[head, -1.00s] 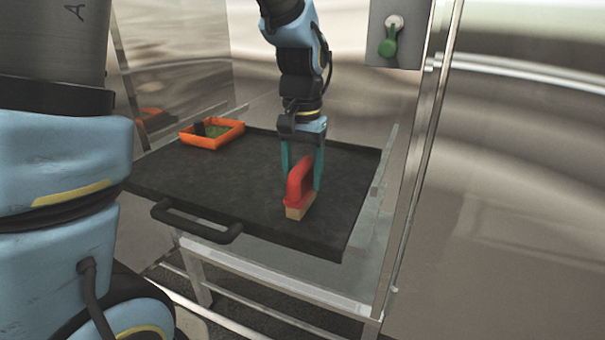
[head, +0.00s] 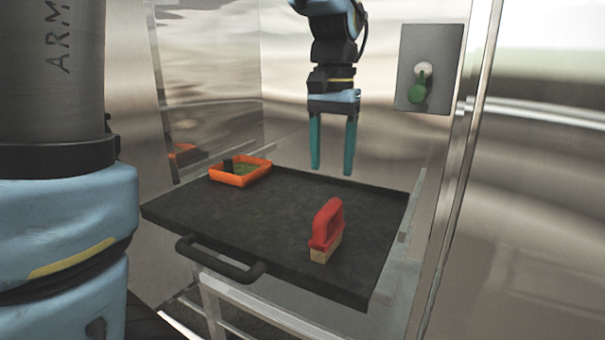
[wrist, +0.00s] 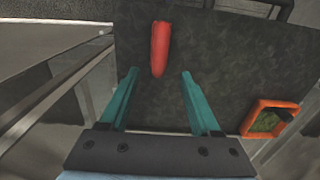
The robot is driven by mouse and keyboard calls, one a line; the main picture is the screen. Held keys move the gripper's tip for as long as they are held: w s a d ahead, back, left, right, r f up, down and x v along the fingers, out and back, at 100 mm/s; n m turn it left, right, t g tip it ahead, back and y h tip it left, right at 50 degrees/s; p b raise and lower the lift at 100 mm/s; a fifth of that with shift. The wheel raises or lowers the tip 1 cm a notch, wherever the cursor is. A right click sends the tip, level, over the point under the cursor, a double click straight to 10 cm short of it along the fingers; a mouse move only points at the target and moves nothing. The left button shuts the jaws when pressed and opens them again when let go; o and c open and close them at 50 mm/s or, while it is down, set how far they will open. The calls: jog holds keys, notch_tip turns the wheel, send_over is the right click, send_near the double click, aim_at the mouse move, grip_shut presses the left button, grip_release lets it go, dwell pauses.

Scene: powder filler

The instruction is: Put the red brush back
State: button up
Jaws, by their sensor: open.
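The red brush (head: 327,226) stands on the black tray (head: 270,215), handle up and bristles down, near the tray's right front part. My gripper (head: 333,172) is open and empty, raised above the tray and behind the brush. Its teal fingers are apart from the brush, and they also show open in the wrist view (wrist: 158,72).
An orange bin (head: 240,173) with green content and a dark item sits at the tray's back left. The tray has a black handle (head: 220,262) at its front. The tray's middle is clear.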

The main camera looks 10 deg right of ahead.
jog(key=a+f+n, duration=0.2)
jog(key=a+f, duration=0.3)
jog(key=a, duration=0.3)
jog(key=a+f+n+t, duration=0.1)
jog(key=a+f+n, duration=0.2)
jog(key=a, duration=0.6)
jog(key=w+a+f+n, duration=0.1)
jog(key=a+f+n, duration=0.1)
jog(key=a+f, duration=0.5)
jog(key=shift+a+f+t, duration=0.3)
jog(key=shift+a+f, duration=0.1)
jog(key=shift+a, duration=0.35)
